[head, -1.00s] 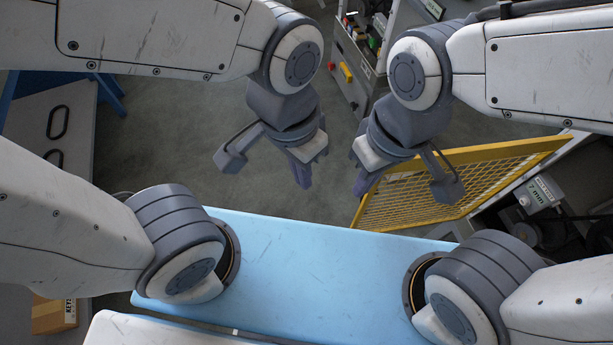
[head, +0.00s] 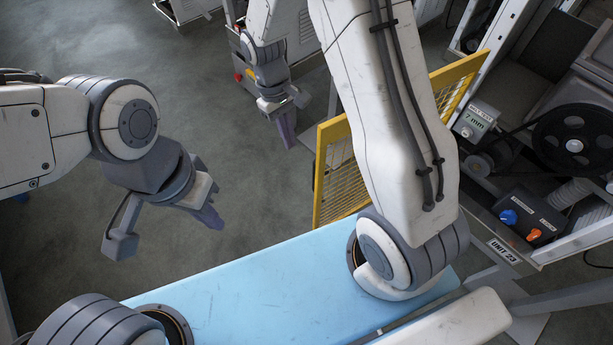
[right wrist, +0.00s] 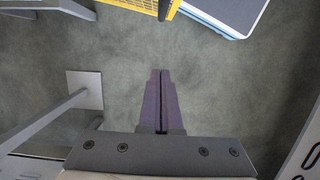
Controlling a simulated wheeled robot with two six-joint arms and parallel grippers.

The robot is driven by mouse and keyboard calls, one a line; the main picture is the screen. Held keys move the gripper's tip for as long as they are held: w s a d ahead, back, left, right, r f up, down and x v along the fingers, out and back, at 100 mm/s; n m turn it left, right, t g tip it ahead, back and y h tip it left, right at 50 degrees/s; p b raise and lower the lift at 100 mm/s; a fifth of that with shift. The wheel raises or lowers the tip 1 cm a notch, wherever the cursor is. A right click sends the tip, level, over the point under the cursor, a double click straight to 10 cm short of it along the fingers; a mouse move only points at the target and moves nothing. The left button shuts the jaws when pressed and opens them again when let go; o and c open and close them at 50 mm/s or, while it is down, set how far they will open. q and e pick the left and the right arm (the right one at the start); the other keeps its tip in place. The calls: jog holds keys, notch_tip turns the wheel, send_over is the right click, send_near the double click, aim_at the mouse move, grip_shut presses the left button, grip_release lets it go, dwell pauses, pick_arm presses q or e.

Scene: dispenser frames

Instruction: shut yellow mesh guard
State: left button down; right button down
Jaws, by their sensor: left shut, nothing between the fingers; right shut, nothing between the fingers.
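The yellow mesh guard (head: 334,172) stands open, swung out from the machine frame at the right in the head view. My right arm crosses in front of it and hides its middle. The guard's yellow edge also shows at the top of the right wrist view (right wrist: 150,6). My right gripper (head: 287,132) is shut and empty, over the floor beyond and left of the guard, apart from it. Its closed fingers show in the right wrist view (right wrist: 160,100). My left gripper (head: 212,212) is shut and empty, over the floor well left of the guard.
The open machine at right holds a dark pulley (head: 574,144), a 7 mm box (head: 478,122) and a knob box (head: 523,216) with blue and orange knobs. A UNIT 23 label (head: 503,251) is on its front. Open floor (head: 215,75) lies left of the guard.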

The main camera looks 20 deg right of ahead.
jog(key=s+d+f, duration=0.2)
jog(key=s+f, duration=0.4)
jog(key=f, duration=0.3)
jog(key=shift+d+f+b, duration=0.2)
jog(key=shift+f+b, duration=0.2)
jog(key=shift+b, duration=0.05)
